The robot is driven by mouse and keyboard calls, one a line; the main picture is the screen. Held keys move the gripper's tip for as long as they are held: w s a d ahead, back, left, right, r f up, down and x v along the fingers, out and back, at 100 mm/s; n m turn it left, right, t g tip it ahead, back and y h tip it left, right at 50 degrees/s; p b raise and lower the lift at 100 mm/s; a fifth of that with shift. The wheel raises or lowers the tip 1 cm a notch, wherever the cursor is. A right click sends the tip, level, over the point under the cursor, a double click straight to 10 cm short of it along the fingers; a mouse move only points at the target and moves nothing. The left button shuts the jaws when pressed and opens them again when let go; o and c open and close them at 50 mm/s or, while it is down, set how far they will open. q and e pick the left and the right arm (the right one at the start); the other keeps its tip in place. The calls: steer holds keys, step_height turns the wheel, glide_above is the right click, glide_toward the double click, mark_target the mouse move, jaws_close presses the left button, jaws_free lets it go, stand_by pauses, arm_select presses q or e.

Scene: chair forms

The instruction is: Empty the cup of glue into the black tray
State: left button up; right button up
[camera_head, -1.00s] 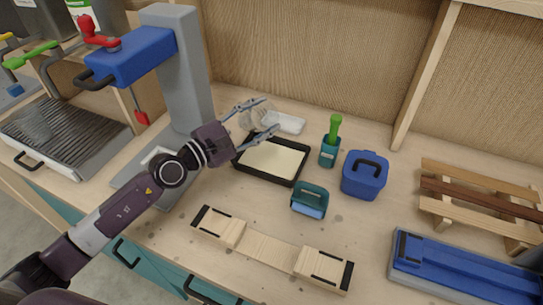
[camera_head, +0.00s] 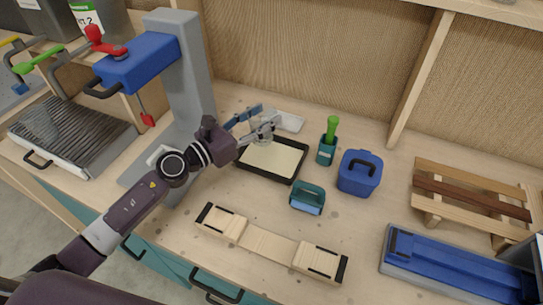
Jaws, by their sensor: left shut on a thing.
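The black tray (camera_head: 298,171) lies on the bench in the middle of the view, with a flat cream-coloured layer inside it. My left gripper (camera_head: 264,130) is over the tray's back left part. It is shut on a small clear cup (camera_head: 263,133), which is partly hidden by the fingers. The cup's tilt and contents are too small to tell. My right gripper is not in view.
A white block (camera_head: 290,121) lies behind the tray. A wooden form (camera_head: 268,242) lies in front. A grey-and-blue press (camera_head: 185,75) stands close left.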

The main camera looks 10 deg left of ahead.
arm_select(q)
step_height(320, 180, up, 5)
steer(key=p, duration=0.5)
steer(key=shift+c, duration=0.2)
steer(key=shift+f, duration=0.1)
